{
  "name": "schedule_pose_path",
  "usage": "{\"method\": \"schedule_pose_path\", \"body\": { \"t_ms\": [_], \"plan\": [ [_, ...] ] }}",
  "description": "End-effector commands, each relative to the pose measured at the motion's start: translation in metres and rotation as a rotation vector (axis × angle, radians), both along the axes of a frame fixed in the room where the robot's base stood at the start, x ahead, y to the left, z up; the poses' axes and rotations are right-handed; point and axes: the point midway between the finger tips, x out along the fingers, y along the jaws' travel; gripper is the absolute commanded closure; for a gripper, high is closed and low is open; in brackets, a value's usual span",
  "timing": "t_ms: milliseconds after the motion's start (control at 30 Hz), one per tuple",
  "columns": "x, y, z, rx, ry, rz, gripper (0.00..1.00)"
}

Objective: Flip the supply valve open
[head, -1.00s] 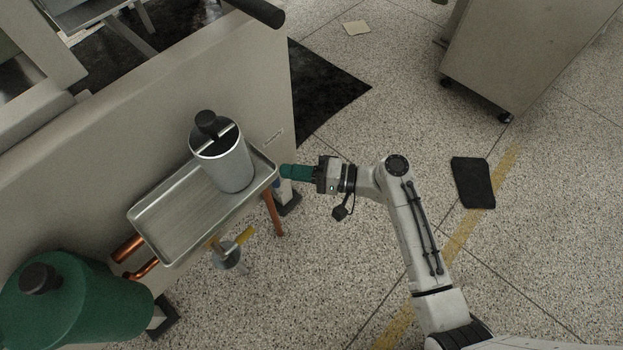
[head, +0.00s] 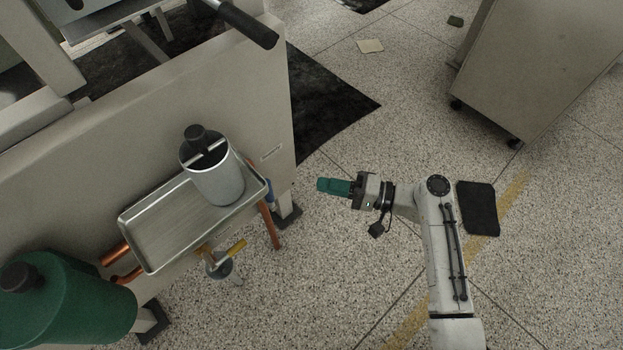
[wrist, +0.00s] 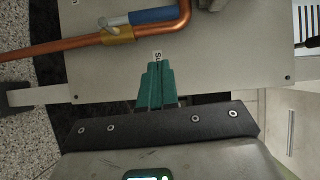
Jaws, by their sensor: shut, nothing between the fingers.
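In the wrist view, a valve with a brass body (wrist: 118,34) sits on a copper pipe against a pale panel. Its blue lever (wrist: 150,15) points right, roughly along the pipe. A small white label (wrist: 157,57), partly hidden and beginning with "Su", is below it. In the head view only a bit of the blue lever (head: 269,190) shows behind the tray's right end. My gripper's green fingers (head: 333,186) are shut and empty, apart from the valve and to its right. In the wrist view the fingertips (wrist: 156,66) point toward the label, below the pipe.
A metal tray (head: 152,238) holding a steel canister (head: 220,184) juts from the panel. A yellow-handled valve (head: 232,250) hangs below it, and a green tank (head: 65,305) stands at lower left. The floor around my arm is open; a grey cabinet (head: 545,75) stands at upper right.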

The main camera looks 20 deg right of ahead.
Motion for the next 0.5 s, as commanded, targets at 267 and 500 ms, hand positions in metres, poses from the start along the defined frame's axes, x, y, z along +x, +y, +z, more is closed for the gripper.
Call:
{"method": "schedule_pose_path", "body": {
  "t_ms": [267, 500],
  "plan": [
    [-0.020, -0.027, 0.001, 0.001, -0.001, -0.001, 1.00],
    [-0.023, -0.030, 0.000, 0.000, -0.001, -0.001, 1.00]
  ]
}}
